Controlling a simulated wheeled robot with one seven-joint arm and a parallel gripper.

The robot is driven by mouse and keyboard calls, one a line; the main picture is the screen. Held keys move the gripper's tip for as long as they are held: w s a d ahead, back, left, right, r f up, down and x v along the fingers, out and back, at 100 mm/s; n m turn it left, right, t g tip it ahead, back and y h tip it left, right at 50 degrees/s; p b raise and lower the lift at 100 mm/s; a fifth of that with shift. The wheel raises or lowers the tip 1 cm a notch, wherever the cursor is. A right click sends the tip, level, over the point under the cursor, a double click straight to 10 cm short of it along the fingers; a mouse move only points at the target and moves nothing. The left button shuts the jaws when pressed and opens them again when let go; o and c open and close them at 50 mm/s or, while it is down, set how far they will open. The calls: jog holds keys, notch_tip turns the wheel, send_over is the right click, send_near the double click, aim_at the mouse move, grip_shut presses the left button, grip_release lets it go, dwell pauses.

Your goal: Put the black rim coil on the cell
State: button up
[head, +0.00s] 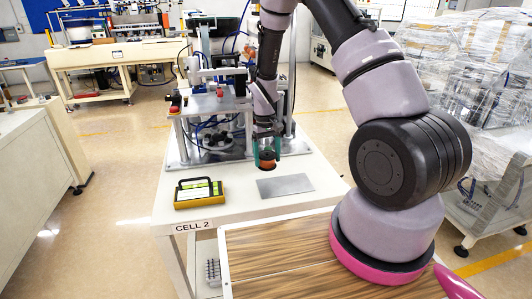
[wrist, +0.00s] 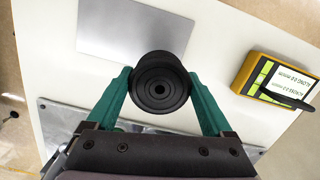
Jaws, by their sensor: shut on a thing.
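My gripper (head: 267,150) points down over the white table marked CELL 2 (head: 230,213). It is shut on the black rim coil (head: 267,158). In the head view the coil looks orange-brown on its side, with dark edges. In the wrist view the coil (wrist: 160,82) shows a round black face with a small centre hole, between the two green fingers (wrist: 162,100). The coil is upright and low over the table, behind a flat grey plate (head: 285,186). I cannot tell whether it touches the table top.
A yellow level-like device (head: 199,195) with a black handle lies on the table's left part. A metal fixture (head: 210,135) with posts and hoses stands behind the gripper. A wood-topped surface (head: 280,255) is in front. White table top is bare around the plate.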

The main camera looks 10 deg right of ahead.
jog(key=shift+f, duration=3.2)
jog(key=shift+f, duration=0.35)
jog(key=o, duration=1.4)
jog(key=shift+r, duration=0.1)
